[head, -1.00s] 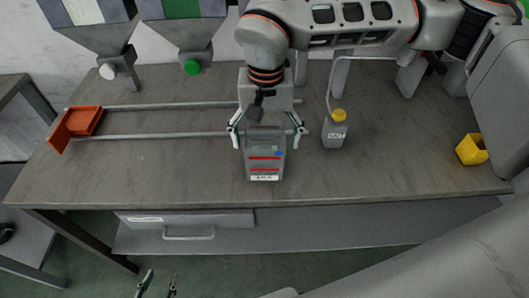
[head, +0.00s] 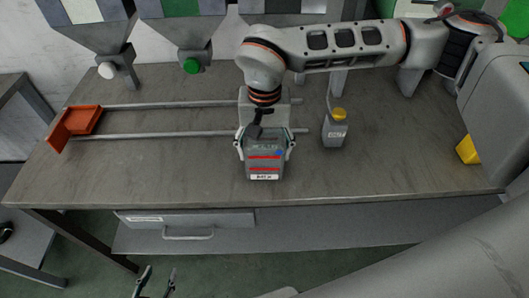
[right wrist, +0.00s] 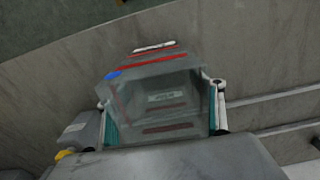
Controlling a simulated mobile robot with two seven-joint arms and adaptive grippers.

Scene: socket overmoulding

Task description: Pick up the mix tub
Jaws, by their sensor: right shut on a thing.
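The mix tub (head: 264,168) is a translucent grey container with red lines, a blue mark and a white label, upright near the middle of the worktop. My right gripper (head: 265,146) comes down over it, with one finger against each side; it is shut on the tub. In the right wrist view, the tub (right wrist: 158,92) sits between the two fingers, its open top facing the camera. My left gripper (head: 157,284) is at the bottom edge of the head view, in front of the bench, its fingers apart and empty.
A grey bottle with a yellow cap (head: 335,130) stands just right of the tub. Two rails (head: 170,136) run left to an orange tray (head: 82,122). Hoppers hang at the back left. A yellow container (head: 467,150) is at the right. The front left worktop is clear.

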